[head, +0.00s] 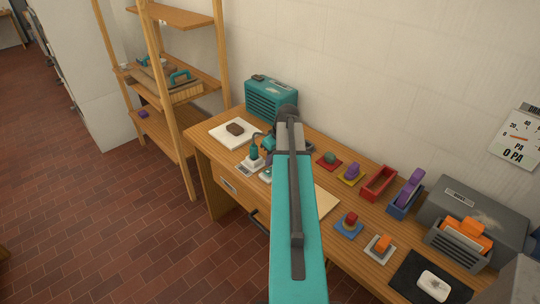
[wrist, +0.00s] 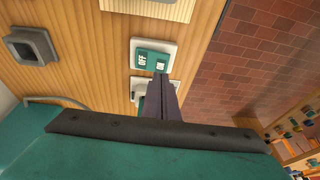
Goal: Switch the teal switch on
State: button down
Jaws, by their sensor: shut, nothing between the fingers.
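The teal switch (wrist: 150,58) is a rocker marked OFF and ON on a white plate, in the upper middle of the wrist view. OFF is on its left half and ON on its right half. I cannot tell which half is pressed down. My gripper (wrist: 162,76) is shut and empty, its dark fingertips close to the ON half. I cannot tell whether they touch it. In the head view the switch seems to be the small teal piece on a white plate (head: 265,175), partly hidden by my arm.
A second white plate (wrist: 136,87) lies beside the fingers, partly covered. A grey square holder (wrist: 32,48) is at the left. The bench edge is near the switch.

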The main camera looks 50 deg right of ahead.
aim_at(267, 172)
jog(key=shift+a+f+p, duration=0.15)
jog(key=shift+f+p, duration=0.2)
jog(key=shift+f, duration=0.55)
jog(key=shift+a+f+p, duration=0.15)
jog(key=shift+f+p, duration=0.15)
jog(key=shift+f, duration=0.55)
